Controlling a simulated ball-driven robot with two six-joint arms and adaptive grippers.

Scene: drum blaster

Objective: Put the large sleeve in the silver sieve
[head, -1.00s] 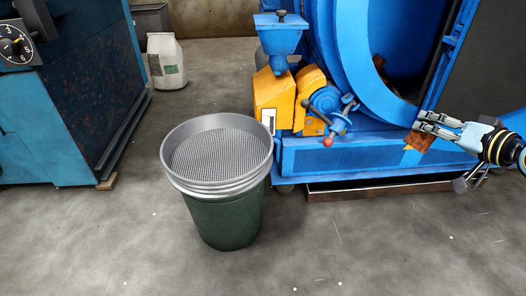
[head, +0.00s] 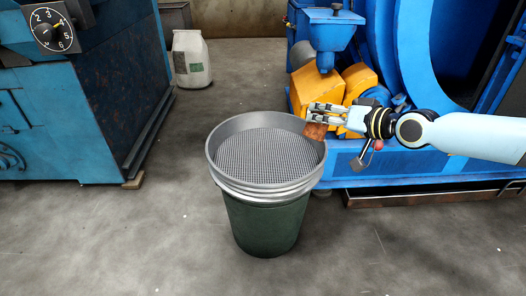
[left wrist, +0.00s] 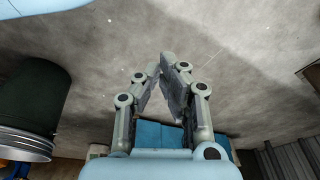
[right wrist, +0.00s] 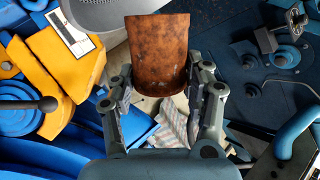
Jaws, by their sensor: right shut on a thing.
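The large sleeve is a rusty brown curved piece (head: 315,131), held in my right gripper (head: 318,114) at the right rim of the silver sieve (head: 222,170) in the head view. The right wrist view shows the sleeve (right wrist: 158,50) upright between the shut fingers of this gripper (right wrist: 160,82). The sieve is a round metal pan with a mesh bottom, on top of a dark green bin (head: 265,225). Its mesh looks empty. The sleeve's height above the rim is hard to tell. My left gripper (left wrist: 161,68) has its fingertips together, with nothing visible between them.
The blue blaster machine (head: 410,175) with orange guards (head: 358,82) stands close behind and right of the sieve. A blue cabinet (head: 70,120) with a dial is at left. A white sack (head: 191,58) stands at the back. The floor in front is clear.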

